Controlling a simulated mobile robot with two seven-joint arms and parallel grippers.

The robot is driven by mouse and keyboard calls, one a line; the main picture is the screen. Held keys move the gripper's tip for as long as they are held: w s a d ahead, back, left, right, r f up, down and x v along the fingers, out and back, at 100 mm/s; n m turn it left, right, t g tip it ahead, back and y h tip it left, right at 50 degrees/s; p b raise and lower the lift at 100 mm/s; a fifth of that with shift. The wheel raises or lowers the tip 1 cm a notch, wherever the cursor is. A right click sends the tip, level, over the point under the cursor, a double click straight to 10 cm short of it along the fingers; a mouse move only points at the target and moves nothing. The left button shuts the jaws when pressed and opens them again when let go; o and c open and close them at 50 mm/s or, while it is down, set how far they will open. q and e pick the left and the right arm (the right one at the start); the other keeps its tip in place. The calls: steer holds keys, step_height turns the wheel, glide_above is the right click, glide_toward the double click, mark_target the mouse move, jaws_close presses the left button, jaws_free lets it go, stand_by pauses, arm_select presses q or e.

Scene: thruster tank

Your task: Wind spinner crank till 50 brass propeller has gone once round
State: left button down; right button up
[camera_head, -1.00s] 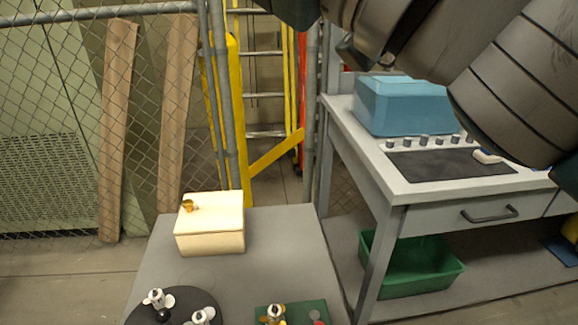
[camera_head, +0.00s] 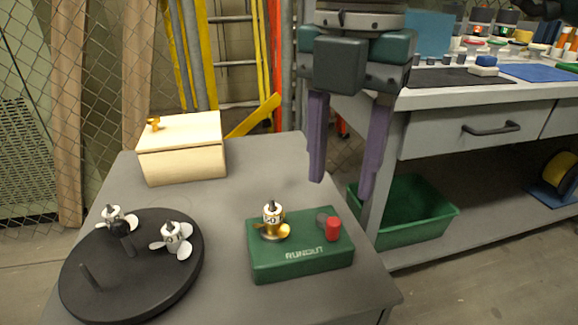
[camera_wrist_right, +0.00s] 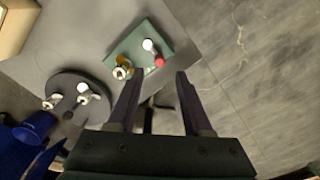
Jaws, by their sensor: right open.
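The brass propeller (camera_head: 273,230) with a white marked hub stands upright on the left of the green "RUNOUT" box (camera_head: 300,262), the spinner. In the right wrist view the propeller (camera_wrist_right: 123,68) and red knob (camera_wrist_right: 159,62) lie beyond the fingers. My right gripper (camera_head: 342,185) points down with its purple fingers apart and empty, above and behind the spinner; it also shows in the right wrist view (camera_wrist_right: 160,78). My left gripper is not in view.
A black round stand (camera_head: 150,285) with two white propellers and upright pegs is at the table's left. A cream box (camera_head: 185,160) with a brass knob is at the back. A grey bench (camera_head: 400,165) stands to the right, with a green bin (camera_head: 415,215) below.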

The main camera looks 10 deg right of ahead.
mark_target(334, 220)
step_height(334, 220, down, 6)
steer(key=shift+f+b, duration=0.2)
steer(key=shift+b, duration=0.35)
jaws_close()
